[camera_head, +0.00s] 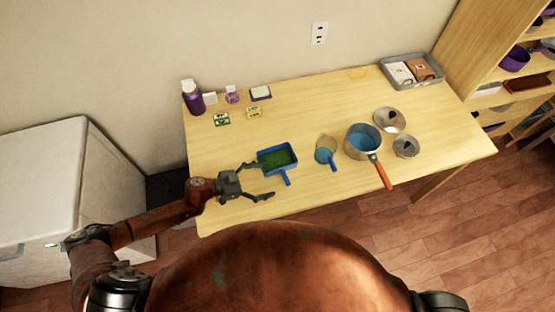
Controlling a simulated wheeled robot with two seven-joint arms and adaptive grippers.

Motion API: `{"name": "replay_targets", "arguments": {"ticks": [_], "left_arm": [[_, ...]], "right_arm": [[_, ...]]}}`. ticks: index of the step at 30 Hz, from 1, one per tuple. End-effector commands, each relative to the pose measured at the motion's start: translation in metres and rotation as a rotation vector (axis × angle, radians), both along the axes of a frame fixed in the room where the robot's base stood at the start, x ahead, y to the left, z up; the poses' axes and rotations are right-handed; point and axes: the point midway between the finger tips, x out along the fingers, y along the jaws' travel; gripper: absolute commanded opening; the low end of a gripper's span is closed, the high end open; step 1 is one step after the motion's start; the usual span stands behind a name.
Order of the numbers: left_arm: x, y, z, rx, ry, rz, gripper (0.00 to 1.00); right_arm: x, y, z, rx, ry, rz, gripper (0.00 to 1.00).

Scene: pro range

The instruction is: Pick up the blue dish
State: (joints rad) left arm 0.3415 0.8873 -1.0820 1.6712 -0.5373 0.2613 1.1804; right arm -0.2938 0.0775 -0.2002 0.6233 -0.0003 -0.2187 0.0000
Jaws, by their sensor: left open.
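A blue rectangular dish (263,163) with a short blue handle and green contents sits on the wooden table, left of its middle. My left gripper (262,181) is open just to the left and front of the dish. Its two fingers point right; one reaches near the dish's left edge and the other lies nearer the table's front edge. Nothing shows between the fingers. I cannot tell whether a finger touches the dish. My right gripper is out of view.
A purple bottle (193,98), small boxes and a grey tray (411,72) stand farther back.

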Motion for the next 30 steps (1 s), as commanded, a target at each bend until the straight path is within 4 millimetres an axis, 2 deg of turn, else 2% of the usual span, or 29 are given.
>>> {"name": "replay_targets", "arguments": {"ticks": [1, 7, 14, 22, 30], "left_arm": [[0.004, -0.011, -0.003, -0.004, -0.001, -0.003, 0.87], [0.016, -0.038, -0.015, -0.003, -0.001, -0.002, 0.87], [0.022, -0.050, -0.021, -0.003, -0.002, 0.002, 0.87], [0.036, -0.081, -0.036, -0.003, -0.002, 0.004, 0.87], [0.038, -0.086, -0.038, -0.001, -0.002, 0.004, 0.87]], "right_arm": [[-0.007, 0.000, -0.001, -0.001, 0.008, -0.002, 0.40], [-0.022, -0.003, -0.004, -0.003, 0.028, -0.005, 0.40], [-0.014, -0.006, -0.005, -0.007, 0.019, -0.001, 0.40], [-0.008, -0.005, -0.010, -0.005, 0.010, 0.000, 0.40], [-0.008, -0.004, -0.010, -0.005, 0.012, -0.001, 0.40]]}}
